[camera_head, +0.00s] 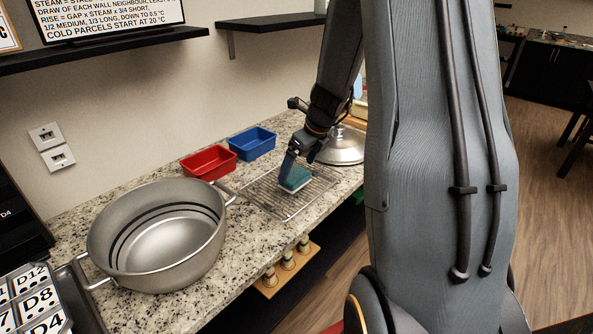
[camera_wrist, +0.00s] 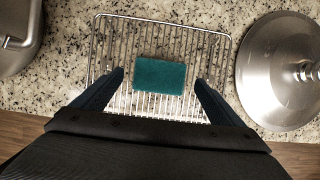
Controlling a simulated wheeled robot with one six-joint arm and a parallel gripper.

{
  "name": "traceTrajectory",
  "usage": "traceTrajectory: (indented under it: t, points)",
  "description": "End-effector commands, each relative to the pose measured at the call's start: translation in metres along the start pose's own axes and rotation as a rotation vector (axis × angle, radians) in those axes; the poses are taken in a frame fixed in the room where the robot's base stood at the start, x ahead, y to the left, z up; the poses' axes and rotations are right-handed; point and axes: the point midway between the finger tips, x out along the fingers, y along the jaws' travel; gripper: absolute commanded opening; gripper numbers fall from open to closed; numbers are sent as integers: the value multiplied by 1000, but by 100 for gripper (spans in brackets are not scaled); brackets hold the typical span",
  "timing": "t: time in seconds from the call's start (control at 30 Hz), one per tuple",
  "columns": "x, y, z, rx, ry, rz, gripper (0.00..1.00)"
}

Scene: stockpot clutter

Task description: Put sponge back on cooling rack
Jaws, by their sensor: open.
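The sponge (camera_head: 295,179) is a small block with a teal-green top. It lies on the wire cooling rack (camera_head: 268,198) on the counter, near the rack's right part in the head view. In the wrist view the sponge (camera_wrist: 160,76) lies flat on the middle of the rack (camera_wrist: 113,37), with bare wires all round it. My gripper (camera_head: 289,166) is above the rack, close to the sponge. In the wrist view its two fingers (camera_wrist: 159,79) are spread wide, one on each side of the sponge, with a gap to it on both sides. It holds nothing.
A large steel stockpot (camera_head: 160,235) stands left of the rack. A red bin (camera_head: 208,164) and a blue bin (camera_head: 252,144) stand behind it, by the wall. A domed steel lid (camera_head: 341,148) lies right of the rack. Speckled granite (camera_head: 255,240) is bare in front.

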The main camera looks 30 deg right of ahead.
Motion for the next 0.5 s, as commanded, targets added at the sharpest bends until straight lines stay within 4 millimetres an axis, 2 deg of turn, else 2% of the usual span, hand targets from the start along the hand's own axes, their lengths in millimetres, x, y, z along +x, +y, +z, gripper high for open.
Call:
traceTrajectory:
  t: [0.1,0.3,0.5]
  points:
    - [-26,-1,0,1,-3,-4,92]
    - [-63,-1,0,0,-2,-3,92]
    - [-86,-1,0,1,-1,-1,92]
